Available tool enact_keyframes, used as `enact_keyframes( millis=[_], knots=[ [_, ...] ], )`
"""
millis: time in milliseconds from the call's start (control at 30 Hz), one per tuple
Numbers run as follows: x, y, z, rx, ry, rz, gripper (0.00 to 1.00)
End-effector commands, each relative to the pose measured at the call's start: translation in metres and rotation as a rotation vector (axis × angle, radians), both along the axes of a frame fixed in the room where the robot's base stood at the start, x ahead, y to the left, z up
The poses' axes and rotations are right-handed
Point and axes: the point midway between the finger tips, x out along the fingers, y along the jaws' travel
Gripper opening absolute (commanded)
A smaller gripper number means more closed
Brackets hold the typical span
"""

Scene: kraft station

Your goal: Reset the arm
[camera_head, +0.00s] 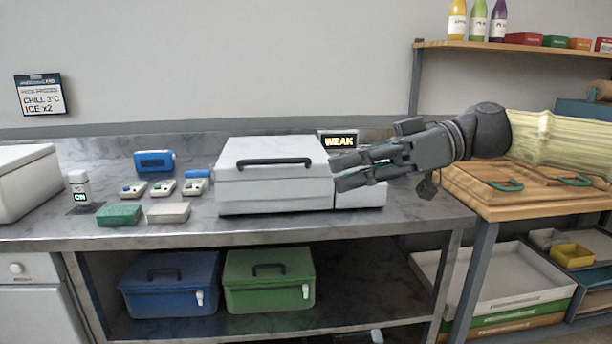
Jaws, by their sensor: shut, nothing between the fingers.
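My gripper (342,172) reaches in from the right and points left. It is dark grey, shut and empty. In the picture it lies in front of the small white box (372,196) at the right of the large white lidded box (272,187). I cannot tell its exact height above the counter. My arm (560,140) has a pale yellow sleeve and runs off the right edge, in front of the wooden boards.
The steel counter (245,227) carries several small devices, a green block (119,215) and a pale block (168,213) at left. A "WEAK" display (339,141) stands behind my gripper. Wooden boards (530,183) lie at right, below a bottle shelf (520,47).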

Motion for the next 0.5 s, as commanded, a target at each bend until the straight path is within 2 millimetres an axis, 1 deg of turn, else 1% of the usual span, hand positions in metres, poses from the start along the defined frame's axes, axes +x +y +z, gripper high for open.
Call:
enact_keyframes(
  millis=[167, 267, 367, 467, 500],
  knots=[
    [0.011, 0.016, -0.035, -0.037, 0.076, -0.034, 0.00],
    [0.019, 0.025, -0.059, -0.062, 0.126, -0.060, 0.00],
    [0.026, 0.036, -0.089, -0.092, 0.187, -0.093, 0.00],
    [0.033, 0.048, -0.132, -0.138, 0.267, -0.137, 0.00],
    [0.036, 0.053, -0.152, -0.159, 0.304, -0.159, 0.00]
  ],
)
